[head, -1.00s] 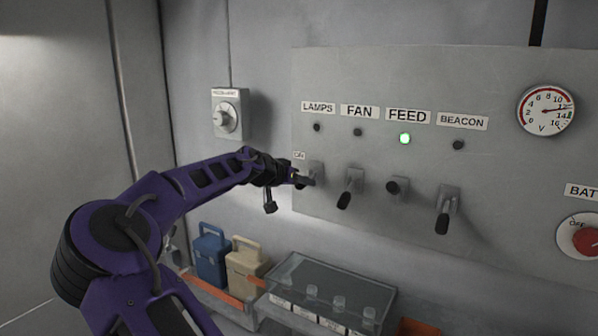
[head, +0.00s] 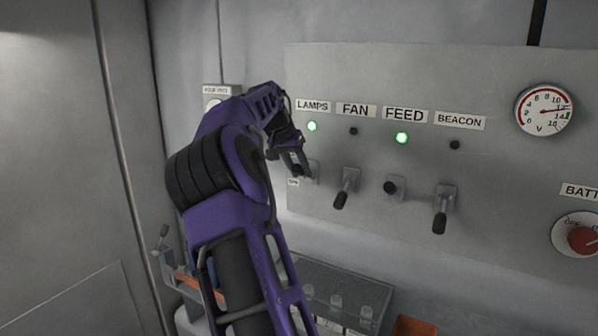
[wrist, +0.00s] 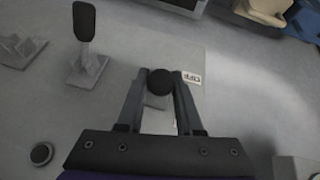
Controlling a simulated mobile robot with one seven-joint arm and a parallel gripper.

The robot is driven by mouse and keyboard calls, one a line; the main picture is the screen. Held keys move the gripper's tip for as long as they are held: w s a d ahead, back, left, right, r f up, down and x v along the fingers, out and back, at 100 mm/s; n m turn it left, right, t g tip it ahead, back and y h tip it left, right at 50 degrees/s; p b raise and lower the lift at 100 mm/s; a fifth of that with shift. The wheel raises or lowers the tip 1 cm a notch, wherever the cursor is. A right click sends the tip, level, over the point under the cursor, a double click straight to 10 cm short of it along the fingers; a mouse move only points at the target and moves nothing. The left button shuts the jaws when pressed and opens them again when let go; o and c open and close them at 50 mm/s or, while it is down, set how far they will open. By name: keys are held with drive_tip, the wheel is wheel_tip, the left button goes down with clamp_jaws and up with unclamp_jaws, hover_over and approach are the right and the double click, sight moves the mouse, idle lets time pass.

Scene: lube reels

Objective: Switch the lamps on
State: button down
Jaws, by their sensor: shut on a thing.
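The LAMPS label (head: 313,106) sits at the left of the panel, and the lamp light (head: 312,126) under it glows green. My gripper (head: 299,168) is at the LAMPS switch (head: 313,174), just below that light, and hides most of its lever. In the wrist view, the lever's round black knob (wrist: 160,82) sits between the fingertips of my gripper (wrist: 160,76), which is shut on it. A small OFF tag (wrist: 192,78) shows beside the fingers.
To the right are the FAN switch (head: 346,187), lever down, the FEED switch (head: 394,187), its light green, and the BEACON switch (head: 443,208), lever down. FAN and BEACON lights are dark. A clear-lidded box (head: 350,283) stands below the panel.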

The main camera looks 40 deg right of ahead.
idle(0.4)
drive_tip(key=c, duration=0.6)
unclamp_jaws()
drive_tip(key=v, duration=1.7)
drive_tip(key=shift+r, duration=0.2)
drive_tip(key=shift+w+a+f, duration=0.1)
